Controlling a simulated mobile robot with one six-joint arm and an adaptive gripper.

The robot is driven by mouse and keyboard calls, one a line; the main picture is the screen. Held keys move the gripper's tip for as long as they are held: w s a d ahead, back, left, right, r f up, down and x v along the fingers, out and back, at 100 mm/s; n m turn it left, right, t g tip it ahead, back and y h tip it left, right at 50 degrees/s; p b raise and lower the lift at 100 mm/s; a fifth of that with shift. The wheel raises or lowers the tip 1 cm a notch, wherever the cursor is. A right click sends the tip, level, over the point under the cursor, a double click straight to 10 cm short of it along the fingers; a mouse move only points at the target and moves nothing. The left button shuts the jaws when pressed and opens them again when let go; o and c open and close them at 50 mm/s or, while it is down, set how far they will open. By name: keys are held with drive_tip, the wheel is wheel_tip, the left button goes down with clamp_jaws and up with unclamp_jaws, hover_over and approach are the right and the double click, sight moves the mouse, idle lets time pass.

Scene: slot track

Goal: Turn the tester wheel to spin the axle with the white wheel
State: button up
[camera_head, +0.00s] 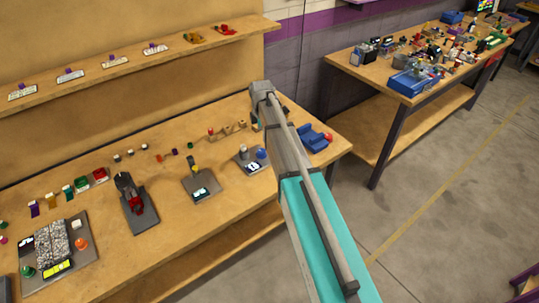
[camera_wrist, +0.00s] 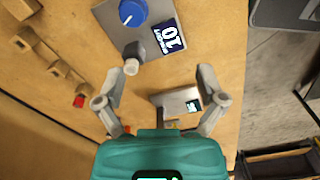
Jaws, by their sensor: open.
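I cannot tell surely which part is the tester wheel or which axle bears the white wheel. My gripper (camera_wrist: 160,76) is open and empty above the bench. The white cylinder appears just inside its left fingertip; contact is unclear. In the head view my arm hides the gripper.
Wooden blocks and a red piece (camera_wrist: 78,101) lie at left. In the head view, several other fixtures stand on the bench (camera_head: 120,240), and a blue holder (camera_head: 313,138) sits right of my arm.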

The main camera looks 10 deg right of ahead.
drive_tip(key=s+m, duration=0.9)
drive_tip(key=s, duration=0.4)
drive_tip(key=shift+r, duration=0.2)
drive_tip(key=shift+a, duration=0.1)
drive_tip(key=shift+m, duration=0.3)
drive_tip(key=s+m, duration=0.9)
drive_tip(key=s, duration=0.3)
drive_tip(key=shift+s, duration=0.3)
drive_tip(key=shift+a, duration=0.1)
idle(2.0)
